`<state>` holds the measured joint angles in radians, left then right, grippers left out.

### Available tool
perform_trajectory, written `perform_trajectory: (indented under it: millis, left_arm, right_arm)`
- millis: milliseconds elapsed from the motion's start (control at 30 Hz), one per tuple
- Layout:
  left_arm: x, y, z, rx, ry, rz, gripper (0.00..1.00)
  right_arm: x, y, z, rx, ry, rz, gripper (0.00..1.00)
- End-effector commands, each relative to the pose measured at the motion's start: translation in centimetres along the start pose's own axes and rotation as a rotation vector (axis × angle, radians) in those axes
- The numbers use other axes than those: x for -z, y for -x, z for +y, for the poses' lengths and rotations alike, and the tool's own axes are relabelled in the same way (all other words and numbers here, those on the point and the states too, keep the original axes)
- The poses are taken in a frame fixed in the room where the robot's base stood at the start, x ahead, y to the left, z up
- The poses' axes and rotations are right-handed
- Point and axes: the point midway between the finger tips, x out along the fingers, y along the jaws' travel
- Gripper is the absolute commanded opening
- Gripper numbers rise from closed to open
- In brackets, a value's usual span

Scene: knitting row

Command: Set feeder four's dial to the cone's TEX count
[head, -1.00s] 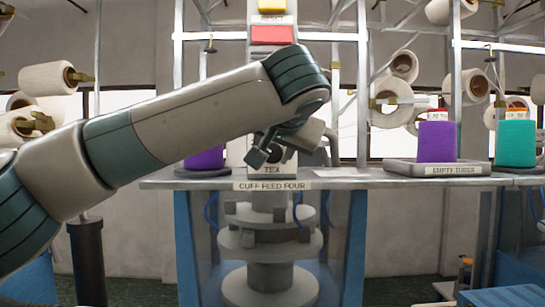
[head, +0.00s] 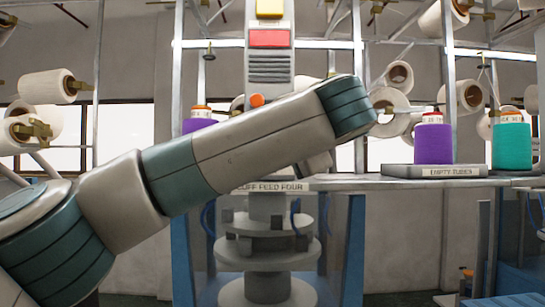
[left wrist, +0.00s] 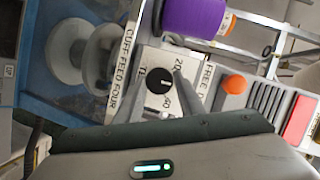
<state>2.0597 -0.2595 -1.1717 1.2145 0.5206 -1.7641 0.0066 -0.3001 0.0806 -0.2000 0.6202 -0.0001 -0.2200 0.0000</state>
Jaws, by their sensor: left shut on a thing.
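Feeder four's dial (left wrist: 160,82) is a round black knob with a pale mark, on a light plate lettered TEX, in the left wrist view. My left gripper (left wrist: 158,78) is shut on the dial, one grey finger on each side. In the head view my left forearm hides the dial and the fingertips. The feeder's label, CUFF FEED FOUR (head: 270,187), is partly covered by the arm. A purple cone (left wrist: 193,17) stands beside the dial plate; its top shows above my arm in the head view (head: 198,125). I cannot read a TEX count on it. My right gripper is not in view.
An orange knob (left wrist: 235,84) and a red block (head: 270,39) are on the feeder's column. Posts and yarn cones fill the back.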

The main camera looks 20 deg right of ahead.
Motion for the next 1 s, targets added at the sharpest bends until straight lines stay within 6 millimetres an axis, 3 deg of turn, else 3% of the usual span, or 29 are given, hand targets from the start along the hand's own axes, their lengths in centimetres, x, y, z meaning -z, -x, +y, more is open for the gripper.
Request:
perform_trajectory:
  millis: [567,600,667,1000]
  left_arm:
    - [0.04,-0.01,0.25,0.013,-0.045,-0.002,0.12]
    - [0.05,-0.01,0.25,0.013,-0.045,-0.002,0.42]
    - [0.04,-0.01,0.23,0.013,-0.044,-0.002,0.53]
    - [0.02,-0.03,0.09,0.015,-0.042,-0.002,0.53]
  right_arm:
    - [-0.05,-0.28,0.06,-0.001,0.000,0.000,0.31]
    - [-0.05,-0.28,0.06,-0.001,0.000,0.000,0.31]
    - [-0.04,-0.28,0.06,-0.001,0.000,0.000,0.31]
    - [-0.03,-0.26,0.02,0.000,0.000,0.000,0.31]
